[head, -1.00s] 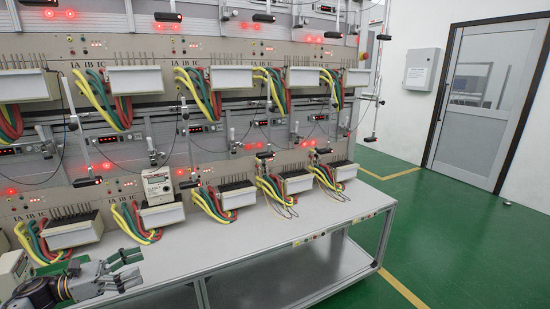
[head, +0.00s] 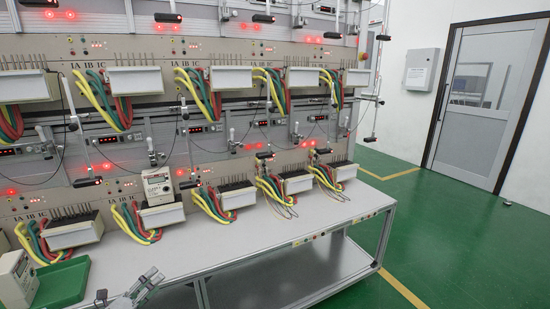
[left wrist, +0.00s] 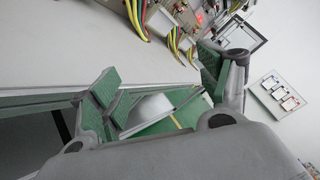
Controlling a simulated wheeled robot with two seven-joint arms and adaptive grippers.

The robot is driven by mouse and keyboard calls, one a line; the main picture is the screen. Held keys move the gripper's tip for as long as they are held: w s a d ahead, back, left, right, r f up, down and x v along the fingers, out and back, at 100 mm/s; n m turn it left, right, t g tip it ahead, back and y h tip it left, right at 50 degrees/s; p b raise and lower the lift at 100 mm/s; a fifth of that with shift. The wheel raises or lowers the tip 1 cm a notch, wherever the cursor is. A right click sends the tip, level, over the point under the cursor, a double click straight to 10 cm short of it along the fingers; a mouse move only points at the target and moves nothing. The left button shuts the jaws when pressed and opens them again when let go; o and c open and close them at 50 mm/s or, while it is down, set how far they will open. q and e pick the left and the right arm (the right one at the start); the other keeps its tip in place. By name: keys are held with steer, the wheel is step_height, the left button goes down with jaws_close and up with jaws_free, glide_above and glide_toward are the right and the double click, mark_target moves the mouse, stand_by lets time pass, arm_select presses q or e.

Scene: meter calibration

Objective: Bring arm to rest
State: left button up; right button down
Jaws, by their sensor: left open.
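My left gripper (head: 128,287) shows at the bottom left of the head view, low at the front edge of the bench (head: 260,235). Its fingers are apart with nothing between them. In the left wrist view the open fingers with green pads (left wrist: 158,80) frame the bench edge and floor, and the picture is tilted. The rest of my left arm is cut off below the head view. My right gripper is not in view.
A green tray (head: 66,283) and a white meter (head: 17,278) are at the bench's left end. Another meter (head: 157,185) sits in a rack station with coloured cables (head: 133,222). The bench's front middle and right are clear. Green floor (head: 460,245) lies to the right.

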arm_select(q)
steer(key=s+d+f+n+g+y, duration=0.25)
steer(key=s+f+n+y, duration=0.2)
steer(key=f+n, duration=0.5)
steer(key=s+d+f+n+g+y, duration=0.25)
steer(key=s+f+n+g, duration=0.2)
steer(key=f+n, duration=0.5)
steer(key=s+d+f+n+g, duration=0.4)
steer(key=s+d, duration=0.3)
steer(key=s, duration=0.3)
steer(key=s+d+f+n+g, duration=0.3)
steer(key=s+d+f, duration=0.3)
steer(key=s+d, duration=0.2)
steer(key=shift+s+f+n+g+h+p, duration=0.2)
steer(key=shift+s+n+g+h+p, duration=0.25)
steer(key=shift+s, duration=0.45)
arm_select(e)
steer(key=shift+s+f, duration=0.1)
arm_select(q)
steer(key=shift+s+a+f+p, duration=0.15)
steer(key=shift+f+p, duration=0.1)
steer(key=shift+p, duration=0.45)
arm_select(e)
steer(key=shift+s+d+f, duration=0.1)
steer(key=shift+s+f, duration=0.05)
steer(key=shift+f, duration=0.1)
